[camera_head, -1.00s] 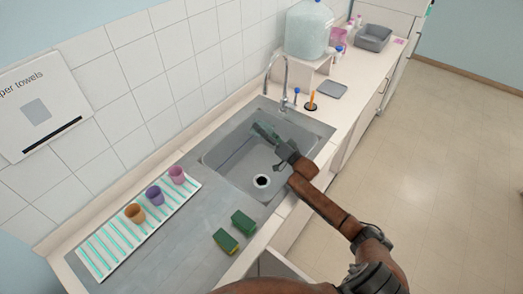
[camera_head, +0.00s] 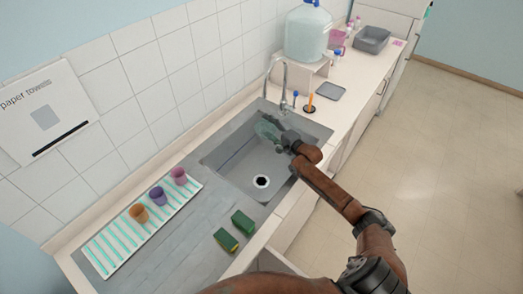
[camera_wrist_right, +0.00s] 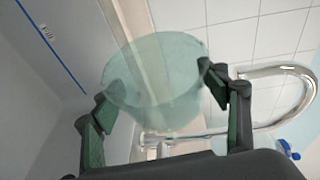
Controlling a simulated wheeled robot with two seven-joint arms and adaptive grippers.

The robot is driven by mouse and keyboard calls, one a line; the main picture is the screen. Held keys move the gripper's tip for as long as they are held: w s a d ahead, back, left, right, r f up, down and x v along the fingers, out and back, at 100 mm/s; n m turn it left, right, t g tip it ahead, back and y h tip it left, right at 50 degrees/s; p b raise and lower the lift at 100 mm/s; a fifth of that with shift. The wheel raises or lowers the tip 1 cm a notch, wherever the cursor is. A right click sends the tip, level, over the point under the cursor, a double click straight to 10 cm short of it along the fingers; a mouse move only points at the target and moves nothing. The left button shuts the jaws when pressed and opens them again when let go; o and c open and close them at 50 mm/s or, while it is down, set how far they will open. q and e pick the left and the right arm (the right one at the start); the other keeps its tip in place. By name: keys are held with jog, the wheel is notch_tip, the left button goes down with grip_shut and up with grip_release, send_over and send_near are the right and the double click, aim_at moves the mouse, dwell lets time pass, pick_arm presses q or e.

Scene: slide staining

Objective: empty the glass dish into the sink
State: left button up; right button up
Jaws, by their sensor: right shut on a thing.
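The glass dish (camera_head: 265,130) is a clear, greenish round vessel. It is over the back part of the grey sink (camera_head: 236,168), below the tap. My right gripper (camera_head: 276,130) is shut on it. In the right wrist view, the glass dish (camera_wrist_right: 155,75) sits between the two fingers of my right gripper (camera_wrist_right: 160,82), one on each side of its wall. The dish looks tilted in the head view. I cannot tell whether any liquid is in it. My left gripper is not in view.
The tap (camera_head: 284,80) arches at the back of the sink, and the drain (camera_head: 261,181) is open. Cups stand on a striped mat (camera_head: 105,250) at left. Two sponges (camera_head: 243,222) lie near the front edge. A large water jug (camera_head: 307,35) stands behind.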

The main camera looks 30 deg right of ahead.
aim_at(271, 130)
jog(key=shift+w+d+f+m+g+b, duration=0.4)
jog(key=shift+d+f+m+b, duration=0.2)
jog(key=shift+m, duration=0.4)
jog(key=shift+w+d, duration=0.15)
jog(key=shift+d, duration=0.25)
jog(key=shift+w+d+f+m+g+b, duration=0.15)
jog(key=shift+d+m+g+b, duration=0.15)
jog(key=shift+m+b, duration=0.25)
pick_arm(q)
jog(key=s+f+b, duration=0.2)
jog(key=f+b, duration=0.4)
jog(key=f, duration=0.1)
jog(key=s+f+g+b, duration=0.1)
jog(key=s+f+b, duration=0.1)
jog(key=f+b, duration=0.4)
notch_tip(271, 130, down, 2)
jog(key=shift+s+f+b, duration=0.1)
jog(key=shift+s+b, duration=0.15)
jog(key=shift+b, duration=0.05)
pick_arm(e)
jog(key=w+d+f+m+g+y, duration=0.3)
jog(key=d+f+m+g+y, duration=0.1)
jog(key=f+m, duration=0.3)
jog(key=m+y, duration=0.1)
jog(key=m, duration=0.1)
jog(key=shift+w+d+f+m+g+y, duration=0.2)
jog(key=shift+w+d+m+g+y, duration=0.1)
jog(key=shift+d+m+y, duration=0.1)
jog(key=shift+s, duration=0.1)
